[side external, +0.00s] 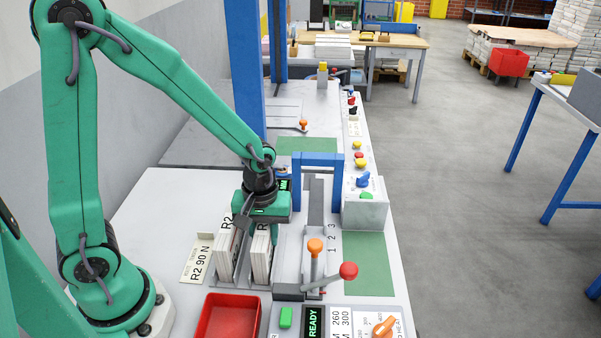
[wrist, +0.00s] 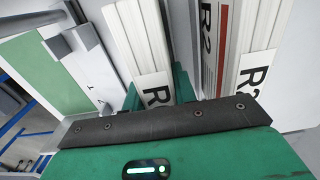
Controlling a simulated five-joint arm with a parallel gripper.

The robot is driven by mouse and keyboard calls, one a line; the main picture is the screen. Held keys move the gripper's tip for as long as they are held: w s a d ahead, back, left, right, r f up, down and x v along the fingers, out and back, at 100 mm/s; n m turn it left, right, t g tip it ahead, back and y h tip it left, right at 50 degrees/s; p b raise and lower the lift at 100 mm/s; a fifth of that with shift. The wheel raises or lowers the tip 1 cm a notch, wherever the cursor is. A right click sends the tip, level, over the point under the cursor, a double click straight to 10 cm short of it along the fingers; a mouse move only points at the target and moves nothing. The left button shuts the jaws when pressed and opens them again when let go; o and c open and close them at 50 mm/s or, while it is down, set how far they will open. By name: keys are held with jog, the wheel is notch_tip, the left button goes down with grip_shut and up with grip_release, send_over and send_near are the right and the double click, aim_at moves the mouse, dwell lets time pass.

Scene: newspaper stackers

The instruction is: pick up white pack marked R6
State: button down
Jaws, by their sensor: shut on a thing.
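In the side view, the right pack (side external: 260,262) is under my gripper, and the left pack (side external: 228,245) bears an R2 mark. In the wrist view, my gripper (wrist: 157,92) has its green fingers on both sides of one white pack (wrist: 138,45) and is shut on it. This pack's label shows an R; the rest is hidden by the gripper.
A red tray (side external: 229,318) lies in front of the packs. A card reading R2 90 N (side external: 199,262) lies to their left. A blue frame (side external: 319,160), levers with an orange knob (side external: 315,246) and a red knob (side external: 348,271), and a green mat (side external: 368,265) are to the right.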

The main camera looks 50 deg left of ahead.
jog(key=shift+r, duration=1.1)
notch_tip(320, 180, up, 2)
jog(key=s+d+r, duration=0.6)
jog(key=s+d, duration=0.1)
jog(key=d, duration=0.2)
jog(key=shift+r, duration=0.35)
jog(key=shift+s+d, duration=0.1)
jog(key=shift+r, duration=0.1)
